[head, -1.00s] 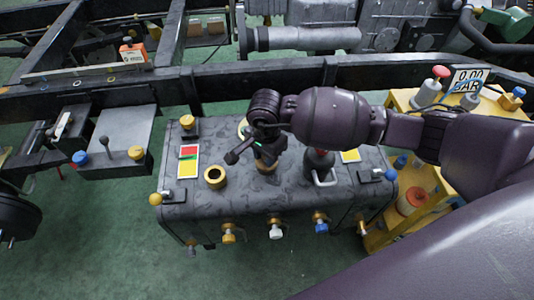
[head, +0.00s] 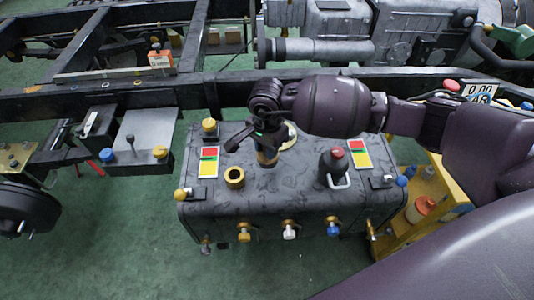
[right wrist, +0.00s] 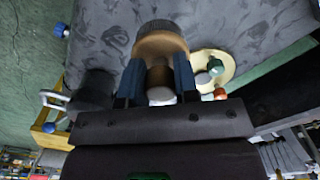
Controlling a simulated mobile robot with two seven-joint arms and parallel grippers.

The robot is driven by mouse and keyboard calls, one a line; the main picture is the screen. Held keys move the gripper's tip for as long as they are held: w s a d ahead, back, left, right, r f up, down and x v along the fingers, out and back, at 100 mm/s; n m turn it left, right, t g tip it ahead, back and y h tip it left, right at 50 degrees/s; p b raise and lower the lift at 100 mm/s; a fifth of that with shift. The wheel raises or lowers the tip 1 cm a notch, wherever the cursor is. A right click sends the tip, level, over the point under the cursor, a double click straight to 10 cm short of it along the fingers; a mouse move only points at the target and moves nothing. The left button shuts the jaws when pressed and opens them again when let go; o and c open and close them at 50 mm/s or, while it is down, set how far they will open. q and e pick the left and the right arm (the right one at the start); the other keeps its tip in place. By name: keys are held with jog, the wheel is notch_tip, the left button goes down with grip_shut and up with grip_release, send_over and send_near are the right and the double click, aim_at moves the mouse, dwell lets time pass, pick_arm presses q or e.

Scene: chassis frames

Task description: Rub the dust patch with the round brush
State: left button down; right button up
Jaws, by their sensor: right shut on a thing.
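The round brush (right wrist: 162,46) has a tan wooden body and a dark bristle end, seen in the right wrist view. My right gripper (right wrist: 157,82) is shut on it, a blue-grey finger on each side. In the head view the gripper (head: 258,143) is over the middle of the dark tank's top, and the brush (head: 267,158) points down at that surface. I cannot tell whether the bristles touch it. The tank top is mottled all over, and I cannot pick out the dust patch with certainty. My left gripper is out of view.
The tank (head: 290,197) carries a brass ring (head: 234,177), a black flask-like thing with a red top (head: 334,165) and red-yellow labels. A pale disc (right wrist: 226,68) lies beside the brush. A chassis rail (head: 215,92) runs behind; a yellow cart (head: 430,190) stands right.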

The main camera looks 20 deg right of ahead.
jog(key=shift+r+p, duration=0.5)
jog(key=shift+r, duration=1.05)
